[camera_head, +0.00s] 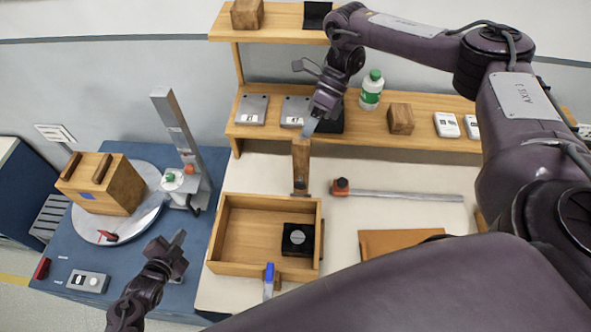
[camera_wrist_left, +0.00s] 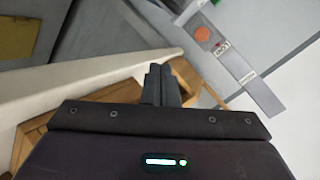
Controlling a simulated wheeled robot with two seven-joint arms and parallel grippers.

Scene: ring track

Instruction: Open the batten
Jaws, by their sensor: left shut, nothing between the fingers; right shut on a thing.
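No part is clearly marked as the batten. An upright wooden piece (camera_head: 300,160) with a dark foot stands behind the open wooden tray (camera_head: 214,235). My right gripper (camera_head: 310,126) is shut at the top of this piece, and its fingers partly hide the contact. A long metal bar with an orange-brown end (camera_head: 400,195) lies to the right of it. My left gripper (camera_head: 178,238) is shut and empty, in front of the blue table and left of the tray. Its closed fingers show in the left wrist view (camera_wrist_left: 161,84).
A wooden box with two strips on top (camera_head: 112,188) sits on a round plate on the blue table, beside a grey post (camera_head: 172,120). The tray holds a black square item (camera_head: 297,240). A shelf (camera_head: 375,130) at the back carries a green-capped bottle (camera_head: 372,90).

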